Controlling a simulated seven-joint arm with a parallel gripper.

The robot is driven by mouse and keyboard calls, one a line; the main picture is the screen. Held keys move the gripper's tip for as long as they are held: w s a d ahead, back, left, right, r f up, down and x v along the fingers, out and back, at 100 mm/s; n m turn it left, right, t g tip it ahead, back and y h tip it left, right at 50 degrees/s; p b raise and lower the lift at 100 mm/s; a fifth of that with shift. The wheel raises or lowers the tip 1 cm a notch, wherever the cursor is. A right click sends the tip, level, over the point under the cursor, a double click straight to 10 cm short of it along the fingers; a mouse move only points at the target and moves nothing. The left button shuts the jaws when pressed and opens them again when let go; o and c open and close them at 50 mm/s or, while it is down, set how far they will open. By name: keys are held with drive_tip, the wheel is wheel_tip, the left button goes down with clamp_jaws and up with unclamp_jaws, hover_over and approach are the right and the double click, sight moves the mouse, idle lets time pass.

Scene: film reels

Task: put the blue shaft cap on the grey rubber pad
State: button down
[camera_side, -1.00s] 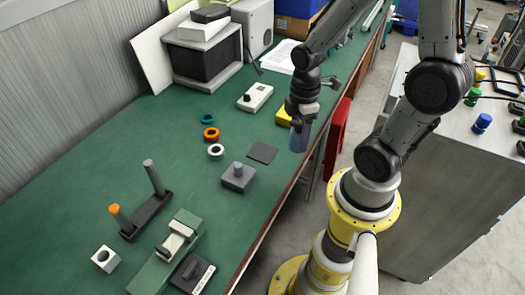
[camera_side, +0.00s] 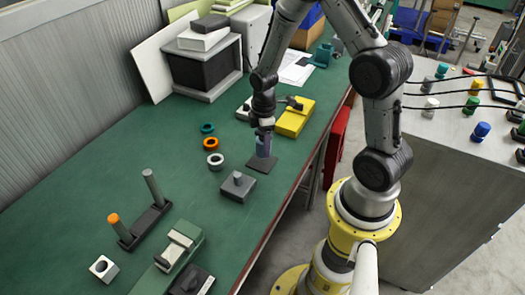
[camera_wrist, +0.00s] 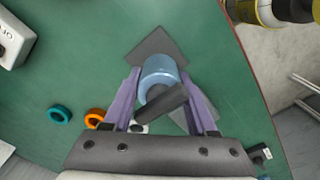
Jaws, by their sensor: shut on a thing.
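The blue shaft cap (camera_wrist: 159,68) is a short light-blue cylinder between the purple fingers in the wrist view. My gripper (camera_wrist: 160,82) is shut on its sides. In the side view my gripper (camera_side: 264,150) points down over the grey rubber pad (camera_side: 260,166), a flat dark square on the green bench. The fingers hide the cap there. In the wrist view the pad (camera_wrist: 158,42) shows behind and beyond the cap. I cannot tell whether the cap touches the pad.
A grey block with a post (camera_side: 238,188) stands just in front of the pad. White (camera_side: 215,161), orange (camera_side: 211,144) and teal (camera_side: 207,128) rings lie to the left. A yellow box (camera_side: 295,118) is behind. The bench edge is close on the right.

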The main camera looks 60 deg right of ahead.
drive_tip(key=shift+w+d+f, duration=0.1)
drive_tip(key=shift+w+f, duration=0.15)
drive_tip(key=shift+f, duration=1.6)
drive_tip(key=shift+f, duration=0.1)
drive_tip(key=shift+c, duration=1)
unclamp_jaws()
